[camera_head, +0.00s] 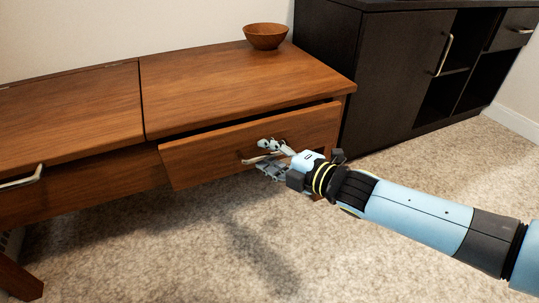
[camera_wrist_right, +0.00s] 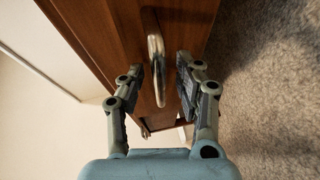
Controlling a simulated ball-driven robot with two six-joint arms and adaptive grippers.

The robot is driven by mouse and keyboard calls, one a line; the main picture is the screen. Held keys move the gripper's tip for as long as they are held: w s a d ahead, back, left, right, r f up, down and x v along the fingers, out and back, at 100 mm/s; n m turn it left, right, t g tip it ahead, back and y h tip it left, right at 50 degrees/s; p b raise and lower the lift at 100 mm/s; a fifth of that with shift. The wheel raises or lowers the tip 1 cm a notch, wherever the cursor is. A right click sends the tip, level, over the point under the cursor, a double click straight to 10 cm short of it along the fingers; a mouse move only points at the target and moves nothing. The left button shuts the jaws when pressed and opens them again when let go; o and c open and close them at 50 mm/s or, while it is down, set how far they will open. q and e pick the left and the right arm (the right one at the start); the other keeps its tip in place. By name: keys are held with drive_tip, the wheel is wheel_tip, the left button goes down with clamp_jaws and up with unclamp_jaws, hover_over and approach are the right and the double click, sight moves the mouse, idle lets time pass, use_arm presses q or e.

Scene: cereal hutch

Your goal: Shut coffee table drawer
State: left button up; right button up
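The coffee table (camera_head: 220,80) is brown wood, and its right drawer (camera_head: 200,161) is pulled partly out, with a dark gap above its front. The drawer's metal handle (camera_head: 254,158) is partly hidden by my right gripper (camera_head: 268,157). In the right wrist view the handle (camera_wrist_right: 154,60) lies between the two fingers of my right gripper (camera_wrist_right: 171,80). The fingers stand apart, with the left finger close to the handle; I cannot tell whether it touches. My left gripper is not in view.
A wooden bowl (camera_head: 265,36) stands on the table's back right corner. A dark cabinet (camera_head: 390,75) stands just right of the table. Another metal handle (camera_head: 22,181) is on the table's left part. The carpet (camera_head: 230,245) in front is clear.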

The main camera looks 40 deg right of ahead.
clamp_jaws()
idle(0.5)
